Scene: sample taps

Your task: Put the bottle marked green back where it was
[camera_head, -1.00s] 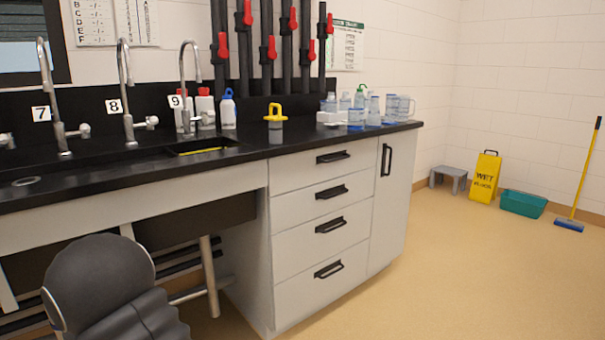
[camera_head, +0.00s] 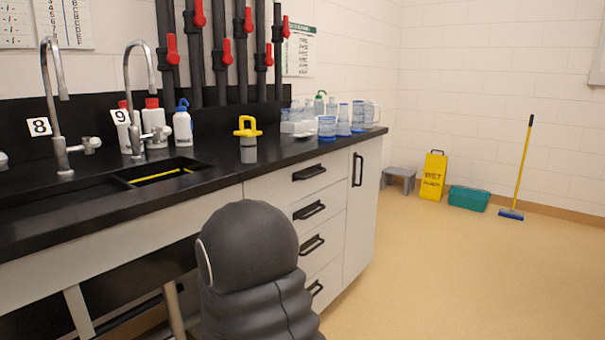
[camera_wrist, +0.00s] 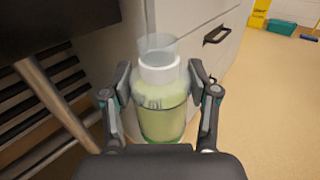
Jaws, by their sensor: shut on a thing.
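My gripper (camera_wrist: 160,97) shows in the wrist view, its two fingers closed around a clear bottle (camera_wrist: 162,122) with a pale neck ring and greenish-yellow contents. The bottle is upright between the fingers, in front of the white cabinet and beside the dark opening under the counter. In the head view my dark arm covers the lower middle, and the gripper and bottle do not show there. Another bottle with a green top (camera_head: 319,104) stands among the clear containers at the counter's right end.
The black counter (camera_head: 215,172) holds taps, a sunken basin (camera_head: 150,172), a blue-topped white bottle (camera_head: 182,126), red-topped bottles, a yellow-handled item (camera_head: 248,140) and several clear beakers (camera_head: 327,126). White drawers (camera_head: 300,190) stand below. The floor at right (camera_head: 470,270) is clear up to a yellow sign (camera_head: 433,177).

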